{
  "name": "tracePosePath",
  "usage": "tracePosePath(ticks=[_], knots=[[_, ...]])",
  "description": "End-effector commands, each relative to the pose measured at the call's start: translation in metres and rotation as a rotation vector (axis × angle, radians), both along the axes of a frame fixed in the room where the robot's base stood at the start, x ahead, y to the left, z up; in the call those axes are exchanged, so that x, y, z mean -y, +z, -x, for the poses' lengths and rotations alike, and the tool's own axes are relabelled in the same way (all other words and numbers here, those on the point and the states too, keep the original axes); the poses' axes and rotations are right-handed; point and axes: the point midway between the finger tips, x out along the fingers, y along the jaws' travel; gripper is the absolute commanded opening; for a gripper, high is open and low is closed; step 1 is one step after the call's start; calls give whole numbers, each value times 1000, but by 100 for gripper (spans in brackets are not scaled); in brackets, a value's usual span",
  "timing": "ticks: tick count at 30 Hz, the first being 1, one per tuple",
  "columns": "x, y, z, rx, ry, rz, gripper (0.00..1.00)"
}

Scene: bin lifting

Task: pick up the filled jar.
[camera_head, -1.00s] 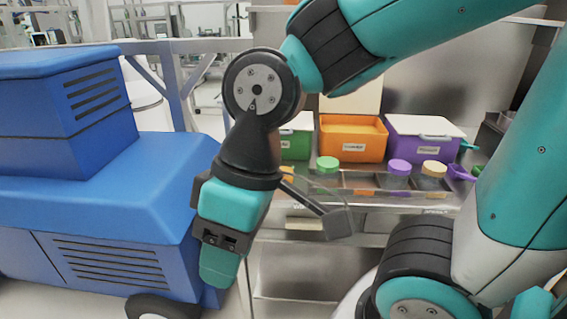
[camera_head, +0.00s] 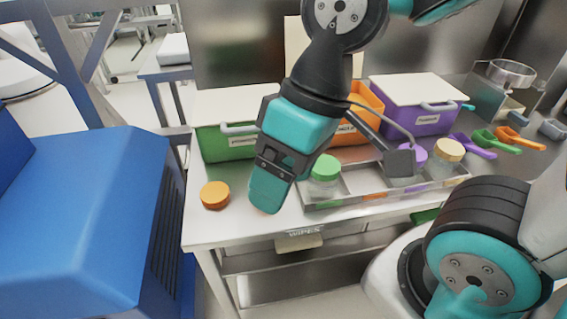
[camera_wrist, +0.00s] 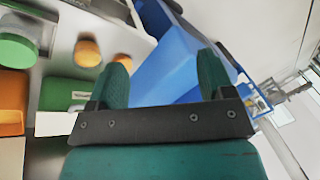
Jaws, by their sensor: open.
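A jar with a green lid (camera_head: 325,168), one with a purple lid (camera_head: 412,158) and one with a tan lid (camera_head: 445,158) stand in a clear-fronted tray (camera_head: 350,203) on the table. I cannot tell which jar is filled. An orange round lid (camera_head: 214,195) lies on the table left of the tray; whether a jar is under it is unclear. My gripper (camera_head: 268,195) points down between the orange lid and the green-lidded jar, touching neither visibly. In the wrist view my gripper (camera_wrist: 162,78) has its fingers apart and nothing between them; a green lid (camera_wrist: 18,48) shows far left.
Green (camera_head: 228,146), orange (camera_head: 352,130) and purple (camera_head: 425,118) bins stand behind the tray. Several coloured scoops (camera_head: 478,148) lie at the right. A blue machine (camera_head: 85,205) stands left of the table. The table's front left corner is mostly clear.

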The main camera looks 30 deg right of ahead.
Motion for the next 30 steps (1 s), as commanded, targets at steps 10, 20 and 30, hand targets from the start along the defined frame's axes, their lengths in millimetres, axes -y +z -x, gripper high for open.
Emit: tracePosePath(ticks=[10,20,30], knots=[[26,-2,-112,-323,-1029,130,100],[54,-36,-173,-456,-1756,197,100],[49,-101,-173,-464,-1800,205,100]])
